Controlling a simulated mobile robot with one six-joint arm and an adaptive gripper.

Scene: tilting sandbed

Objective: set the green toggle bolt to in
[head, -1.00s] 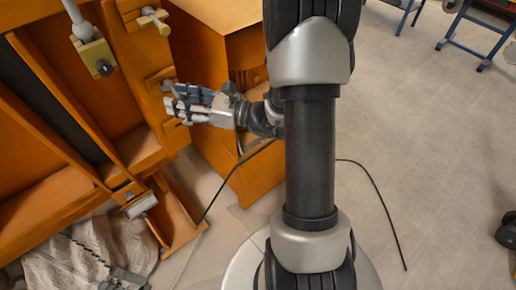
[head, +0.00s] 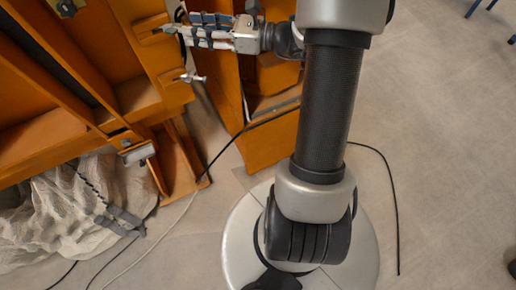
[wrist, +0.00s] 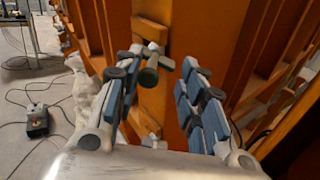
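The green toggle bolt (wrist: 149,77) shows in the wrist view as a dark green round knob beside a pale shaft, on an orange upright. My gripper (wrist: 160,66) is open, with its left and right fingers on either side of the knob and a visible gap to the right finger. I cannot tell whether the left finger touches it. In the head view my gripper (head: 187,31) is at the orange frame, and its fingers hide most or all of the green bolt.
Another bolt with a grey metal handle (head: 190,78) sits lower on the orange frame (head: 175,98). A black cable (head: 225,150) runs over the floor. Crumpled pale cloth (head: 70,205) lies under the frame.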

